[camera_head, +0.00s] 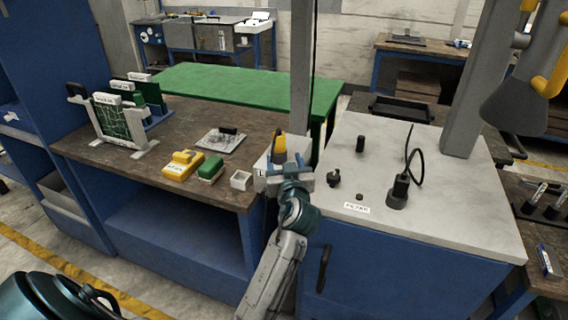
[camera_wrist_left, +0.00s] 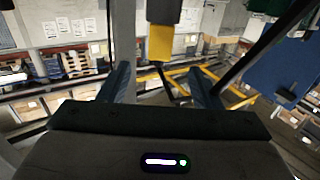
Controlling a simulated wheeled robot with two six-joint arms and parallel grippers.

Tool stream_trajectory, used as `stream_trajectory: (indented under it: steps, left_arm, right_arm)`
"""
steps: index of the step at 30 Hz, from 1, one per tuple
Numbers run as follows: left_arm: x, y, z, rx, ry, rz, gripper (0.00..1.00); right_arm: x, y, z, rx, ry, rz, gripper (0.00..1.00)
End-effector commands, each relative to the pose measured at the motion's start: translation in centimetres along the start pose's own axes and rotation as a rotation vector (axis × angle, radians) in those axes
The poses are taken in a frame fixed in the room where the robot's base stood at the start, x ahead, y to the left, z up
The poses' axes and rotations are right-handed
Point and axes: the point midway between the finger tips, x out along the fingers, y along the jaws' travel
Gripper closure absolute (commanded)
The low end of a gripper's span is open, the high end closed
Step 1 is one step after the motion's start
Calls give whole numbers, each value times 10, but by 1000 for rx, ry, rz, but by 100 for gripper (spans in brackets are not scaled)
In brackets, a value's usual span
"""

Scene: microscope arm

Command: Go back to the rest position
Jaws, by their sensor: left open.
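My left gripper (camera_head: 286,172) is at the gap between the wooden bench and the white-topped cabinet. In the left wrist view its two fingers (camera_wrist_left: 162,78) are spread apart, with nothing held between them. A yellow and dark piece (camera_wrist_left: 160,38) shows beyond the fingers there; I cannot tell how far off it is. In the head view a yellow and dark object (camera_head: 279,148) stands just behind the gripper, partly hidden by it. My right gripper is not in view.
The wooden bench (camera_head: 120,160) holds a yellow box (camera_head: 183,165), a green box (camera_head: 210,169), a small white tray (camera_head: 241,180) and a rack (camera_head: 112,122). The white cabinet top (camera_head: 440,215) carries dark knobs and a black cable. A grey lamp-like head (camera_head: 515,105) hangs at right.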

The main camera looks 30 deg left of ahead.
Motion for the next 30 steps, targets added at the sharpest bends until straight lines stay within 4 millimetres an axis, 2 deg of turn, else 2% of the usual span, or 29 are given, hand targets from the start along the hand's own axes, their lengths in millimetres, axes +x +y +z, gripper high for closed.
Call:
stream_trajectory:
  steps: [5, 10, 14, 17, 21, 24, 27, 30]
  left_arm:
    - [0, 0, 0, 0, 0, 0, 42]
    - [-1, -1, 2, 3, -6, 0, 42]
    - [-13, -15, 29, 33, -83, 7, 42]
    - [-37, -38, 72, 87, -220, 29, 42]
    - [-95, -76, 140, 203, -478, 110, 42]
    - [-141, -100, 176, 289, -649, 193, 42]
    - [-180, -116, 198, 357, -778, 274, 42]
    - [-213, -130, 212, 410, -876, 346, 42]
  right_arm:
    - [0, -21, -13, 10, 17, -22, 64]
    - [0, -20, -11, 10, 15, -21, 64]
    - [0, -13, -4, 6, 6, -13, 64]
    - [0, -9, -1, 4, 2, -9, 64]
    - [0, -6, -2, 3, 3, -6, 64]
    - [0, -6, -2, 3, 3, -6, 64]
    - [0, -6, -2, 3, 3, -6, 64]
    - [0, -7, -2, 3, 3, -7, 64]
